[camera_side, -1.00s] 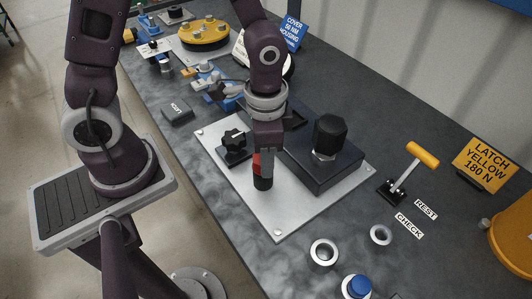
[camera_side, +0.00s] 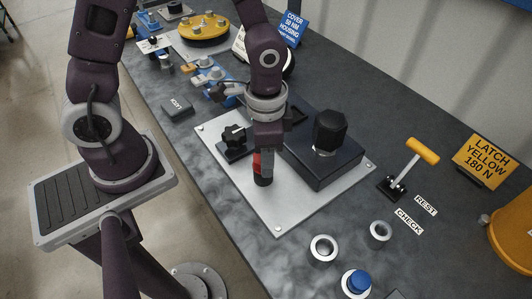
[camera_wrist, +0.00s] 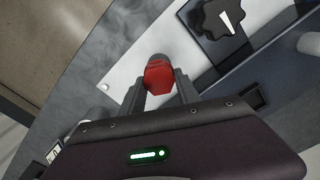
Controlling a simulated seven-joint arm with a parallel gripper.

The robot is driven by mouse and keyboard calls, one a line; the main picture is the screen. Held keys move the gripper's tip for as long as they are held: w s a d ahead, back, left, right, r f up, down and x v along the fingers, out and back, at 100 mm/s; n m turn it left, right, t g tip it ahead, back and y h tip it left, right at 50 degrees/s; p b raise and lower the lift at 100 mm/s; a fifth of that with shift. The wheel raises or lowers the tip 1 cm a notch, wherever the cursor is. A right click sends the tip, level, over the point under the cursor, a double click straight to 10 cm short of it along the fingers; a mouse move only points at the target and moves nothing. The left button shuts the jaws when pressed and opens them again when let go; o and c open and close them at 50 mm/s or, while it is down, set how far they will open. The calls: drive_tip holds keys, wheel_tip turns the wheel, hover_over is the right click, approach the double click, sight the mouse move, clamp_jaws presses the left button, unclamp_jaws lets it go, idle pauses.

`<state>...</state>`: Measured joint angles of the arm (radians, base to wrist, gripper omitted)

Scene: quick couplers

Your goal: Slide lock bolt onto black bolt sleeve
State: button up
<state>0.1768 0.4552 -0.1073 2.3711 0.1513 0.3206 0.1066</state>
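A red, hex-faced piece, which I take to be the lock bolt (camera_side: 257,163), is between my gripper's fingers over the front part of the light metal plate (camera_side: 290,215). In the wrist view the red piece (camera_wrist: 158,78) sits between the fingertips, which appear to touch its sides. My gripper (camera_side: 264,165) points down and looks shut on it. A dark, round piece, perhaps the black bolt sleeve (camera_side: 263,181), shows directly below the fingers; it also shows just beyond the red face in the wrist view (camera_wrist: 158,58). Whether they are joined or apart cannot be told.
A black pointer knob (camera_side: 235,137) stands on the plate, left of my gripper. A dark box (camera_side: 325,170) with a black hex knob (camera_side: 330,130) stands close on the right. A yellow-handled lever (camera_side: 421,151) is farther right. The plate's front corner is clear.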

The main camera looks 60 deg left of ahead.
drive_tip(key=o, duration=0.4)
wheel_tip(320, 180, up, 7)
drive_tip(key=shift+r, duration=0.1)
drive_tip(key=shift+a+r, duration=0.15)
drive_tip(key=shift+r, duration=0.15)
drive_tip(key=s+a+r+n+t, duration=0.5)
drive_tip(key=s+r, duration=0.5)
drive_tip(key=r, duration=0.3)
drive_tip(key=shift+a+n+t, duration=0.3)
drive_tip(key=shift+a+n, duration=0.2)
drive_tip(key=shift+a, duration=0.2)
